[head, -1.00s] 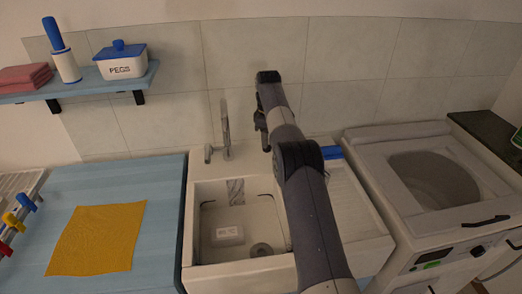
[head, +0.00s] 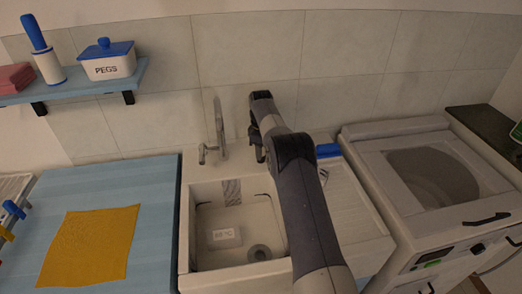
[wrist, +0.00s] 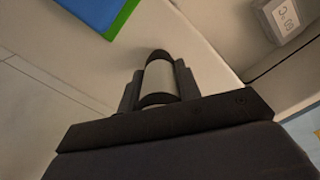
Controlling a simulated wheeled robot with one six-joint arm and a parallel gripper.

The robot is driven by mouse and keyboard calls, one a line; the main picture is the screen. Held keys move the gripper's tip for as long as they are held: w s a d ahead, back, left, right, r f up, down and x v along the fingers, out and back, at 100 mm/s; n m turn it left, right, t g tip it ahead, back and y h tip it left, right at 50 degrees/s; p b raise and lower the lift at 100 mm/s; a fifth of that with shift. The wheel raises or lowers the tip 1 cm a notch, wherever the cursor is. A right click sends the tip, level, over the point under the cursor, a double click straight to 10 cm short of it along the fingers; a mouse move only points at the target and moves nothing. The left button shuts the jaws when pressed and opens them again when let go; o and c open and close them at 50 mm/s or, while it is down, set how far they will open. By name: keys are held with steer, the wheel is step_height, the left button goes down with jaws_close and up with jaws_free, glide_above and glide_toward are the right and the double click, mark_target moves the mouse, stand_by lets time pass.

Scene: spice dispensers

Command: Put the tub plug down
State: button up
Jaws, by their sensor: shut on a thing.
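The tub plug (wrist: 159,76), a pale piece with dark ends, is between the fingers of my gripper (wrist: 158,88) in the wrist view. My gripper is shut on it. In the head view my gripper (head: 258,150) is low over the sink's back ledge, right of the tap. My arm and the fingers hide most of the plug there. I cannot tell whether the plug touches the ledge.
The sink basin (head: 205,207) holds a pale labelled block (head: 223,237) and a round drain (head: 259,253). The tap (head: 218,130) stands left of my gripper. A blue item (head: 328,150), green-edged in the wrist view (wrist: 98,12), lies right.

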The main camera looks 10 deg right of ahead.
steer(key=shift+f, duration=0.2)
steer(key=shift+f, duration=0.1)
steer(key=o, duration=0.9)
step_height(320, 180, up, 12)
steer(key=shift+r+p, duration=0.1)
steer(key=shift+p, duration=0.35)
